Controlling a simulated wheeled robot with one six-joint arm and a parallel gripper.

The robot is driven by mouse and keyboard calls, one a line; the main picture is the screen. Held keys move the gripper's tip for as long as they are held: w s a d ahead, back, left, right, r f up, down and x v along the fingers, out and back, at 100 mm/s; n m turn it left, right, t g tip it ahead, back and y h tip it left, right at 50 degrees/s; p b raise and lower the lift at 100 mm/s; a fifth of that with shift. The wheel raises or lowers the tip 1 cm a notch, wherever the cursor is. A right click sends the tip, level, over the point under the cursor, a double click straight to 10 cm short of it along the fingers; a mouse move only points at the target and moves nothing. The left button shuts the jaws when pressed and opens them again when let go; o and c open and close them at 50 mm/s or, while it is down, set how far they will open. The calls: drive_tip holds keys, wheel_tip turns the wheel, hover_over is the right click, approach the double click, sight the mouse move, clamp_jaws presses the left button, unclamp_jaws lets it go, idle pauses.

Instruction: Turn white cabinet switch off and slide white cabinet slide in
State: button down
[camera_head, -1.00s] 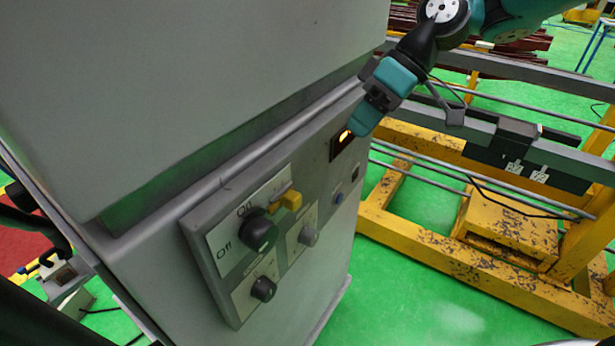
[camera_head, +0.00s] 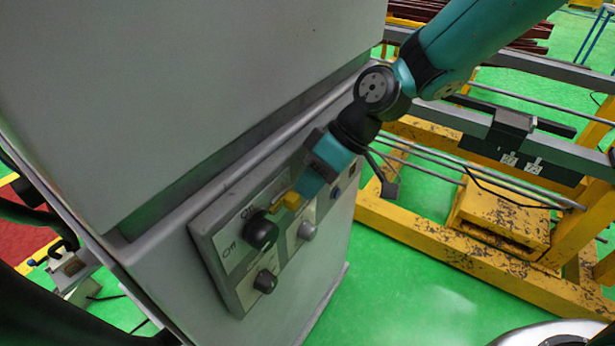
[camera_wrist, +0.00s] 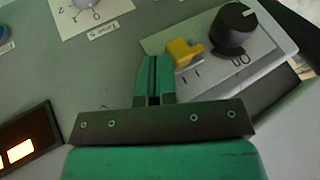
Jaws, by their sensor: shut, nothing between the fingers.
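The white cabinet (camera_head: 170,120) has a sloped control panel with a black knob (camera_head: 261,232) on a plate lettered On and Off; the knob also shows in the wrist view (camera_wrist: 234,28). A yellow block (camera_head: 291,201), perhaps the slide, sits beside the knob, and shows in the wrist view (camera_wrist: 184,52). My gripper (camera_head: 298,192) is shut and empty, with its teal fingertips close beside the yellow block. In the wrist view the fingertips (camera_wrist: 153,60) are just left of the block; I cannot tell whether they touch it.
A smaller black knob (camera_head: 265,281) and a grey knob (camera_head: 307,231) sit lower on the panel. A yellow frame with grey rails (camera_head: 440,235) stands right of the cabinet over green floor.

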drive_tip(key=shift+s+a+b, duration=0.45)
drive_tip(key=shift+s+a, duration=0.2)
drive_tip(key=shift+s, duration=0.2)
drive_tip(key=w+d+r+b, duration=0.2)
drive_tip(key=w+d+r, duration=0.2)
drive_tip(key=d+r, duration=0.4)
drive_tip(key=shift+w+d, duration=0.2)
drive_tip(key=shift+w, duration=0.15)
drive_tip(key=s+d+f+m+h+b, duration=0.1)
drive_tip(key=s+d+m, duration=0.1)
drive_tip(key=s, duration=0.7)
drive_tip(key=s+d+f+m+t+h+b, duration=0.1)
drive_tip(key=s+d+m+h+b, duration=0.1)
drive_tip(key=s, duration=0.7)
drive_tip(key=shift+d+f+m+t, duration=0.3)
drive_tip(key=shift+f, duration=0.1)
